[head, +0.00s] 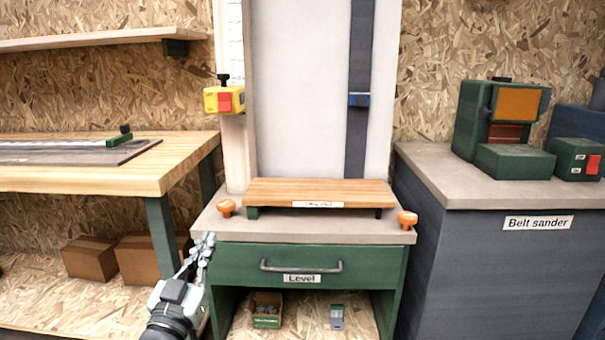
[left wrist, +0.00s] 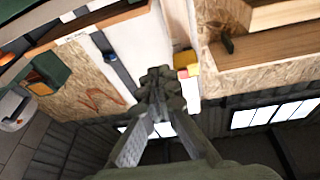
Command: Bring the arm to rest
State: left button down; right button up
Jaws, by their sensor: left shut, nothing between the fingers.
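My left gripper (head: 205,243) is in the lower left of the head view, pointing up, in front of the left front corner of the green workbench (head: 229,258). Its fingers are together and hold nothing. In the left wrist view the gripper (left wrist: 160,78) shows large in the middle, its fingertips meeting. Past the fingers, that view shows walls and windows at a steep tilt. My right gripper is in neither view.
The workbench carries a wooden board (head: 330,189), two orange knobs (head: 226,208), and a drawer with a handle (head: 301,268). A wooden table (head: 100,175) stands left. A grey cabinet (head: 480,270) with a belt sander (head: 495,118) stands right. Cardboard boxes (head: 90,257) lie below the table.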

pick_arm(q)
jog(key=s+a+f+g+y, duration=0.1)
jog(key=s+f+g, duration=0.4)
jog(key=f, duration=0.7)
jog(key=s+a+f+g+y, duration=0.15)
jog(key=s+f+g, duration=0.3)
jog(key=f, duration=0.75)
jog(key=s+a+f+g, duration=0.2)
jog(key=s+f, duration=0.2)
jog(key=s, duration=0.3)
jog(key=s+a+f+g+y, duration=0.1)
jog(key=s+f+g, duration=0.2)
jog(key=s+f, duration=0.2)
jog(key=s+a+f+g, duration=0.2)
jog(key=s+f+g, duration=0.1)
jog(key=s, duration=0.7)
jog(key=shift+s+a+f+n+y+p, duration=0.2)
jog(key=shift+a+f+n+y+p, duration=0.2)
jog(key=shift+f, duration=0.25)
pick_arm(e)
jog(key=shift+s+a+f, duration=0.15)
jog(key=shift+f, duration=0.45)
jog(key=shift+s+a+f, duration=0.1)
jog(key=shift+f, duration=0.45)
